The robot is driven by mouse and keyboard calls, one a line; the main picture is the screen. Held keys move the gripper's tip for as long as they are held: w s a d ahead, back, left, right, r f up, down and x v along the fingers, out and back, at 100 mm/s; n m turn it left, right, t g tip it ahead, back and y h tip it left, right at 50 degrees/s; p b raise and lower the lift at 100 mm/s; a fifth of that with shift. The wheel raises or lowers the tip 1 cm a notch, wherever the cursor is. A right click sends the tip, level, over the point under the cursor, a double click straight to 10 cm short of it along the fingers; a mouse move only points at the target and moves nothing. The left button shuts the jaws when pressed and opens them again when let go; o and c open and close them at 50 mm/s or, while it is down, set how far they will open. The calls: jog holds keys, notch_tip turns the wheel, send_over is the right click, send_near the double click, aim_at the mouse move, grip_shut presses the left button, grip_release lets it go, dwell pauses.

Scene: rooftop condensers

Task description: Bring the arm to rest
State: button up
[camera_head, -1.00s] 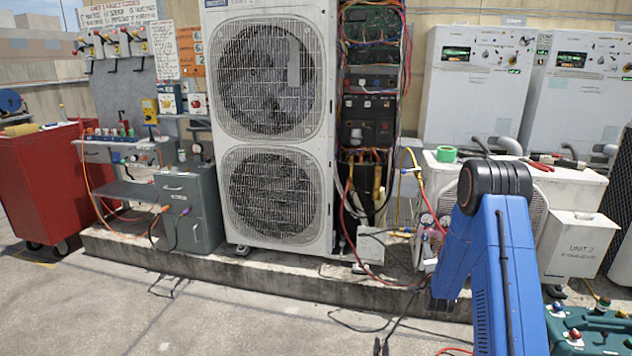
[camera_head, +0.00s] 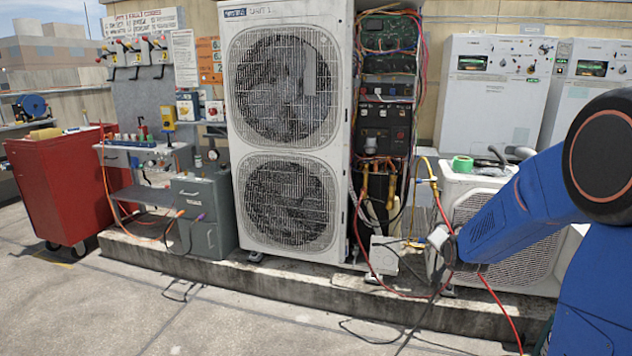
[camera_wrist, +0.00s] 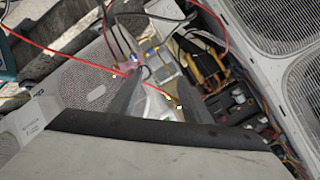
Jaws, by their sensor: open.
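My blue arm (camera_head: 525,205) reaches in from the right of the head view, its large elbow joint at the right edge and its forearm sloping down to the left. The arm's far end is in front of the small white condenser (camera_head: 545,262), and my gripper's fingers cannot be made out there. In the wrist view my gripper (camera_wrist: 160,82) shows two dark fingers spread apart with nothing held between them. Behind the fingers are cables, hoses and the open side of the tall condenser.
The tall two-fan condenser (camera_head: 228,110) stands on a concrete ledge (camera_head: 290,285), its wiring exposed. A red cart (camera_head: 55,185) and grey cabinet (camera_head: 205,215) are at left. Loose hoses and cables hang near the arm's end. The foreground floor (camera_head: 110,310) is mostly clear.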

jog(key=s+a+r+n+g+y, duration=0.1)
jog(key=s+a+r+n+g, duration=0.2)
jog(key=s, duration=0.8)
jog(key=s+a+r+n+g, duration=0.15)
jog(key=s+a+r, duration=0.25)
jog(key=s, duration=0.7)
jog(key=s+a+n+g, duration=0.1)
jog(key=s+n, duration=0.1)
jog(key=s, duration=1)
jog(key=s+a+f+n+g+y, duration=0.1)
jog(key=s+a+n, duration=0.1)
jog(key=s, duration=1)
jog(key=shift+s+n+g, duration=0.25)
jog(key=shift+n+g, duration=0.1)
jog(key=shift+n, duration=0.5)
